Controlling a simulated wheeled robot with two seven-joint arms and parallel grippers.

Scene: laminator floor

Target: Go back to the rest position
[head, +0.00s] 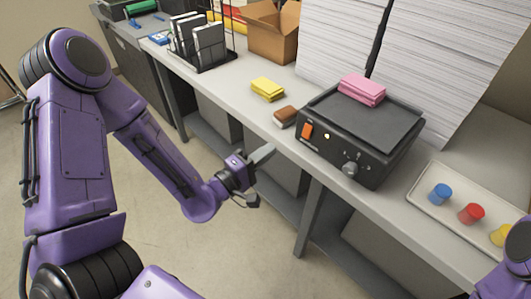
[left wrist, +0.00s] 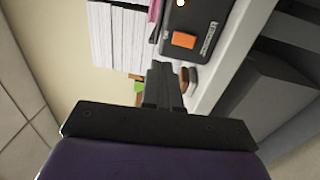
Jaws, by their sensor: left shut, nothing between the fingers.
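My left gripper (head: 262,154) is at the front edge of the table in the head view, in front of the black laminator (head: 365,135). Its fingers are shut with nothing between them, and they also show in the left wrist view (left wrist: 162,72). In the left wrist view the laminator's orange switch (left wrist: 184,40) lies beyond the fingertips. A part of my right arm (head: 515,255) shows at the lower right edge of the head view. My right gripper is out of view.
A pink stack (head: 362,88) lies on the laminator. A yellow stack (head: 267,88) and a brown block (head: 285,116) lie left of it. A tray (head: 425,205) holds blue, red and yellow cups. A cardboard box (head: 272,32) and black rack (head: 215,62) stand farther back. Floor is clear before the table.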

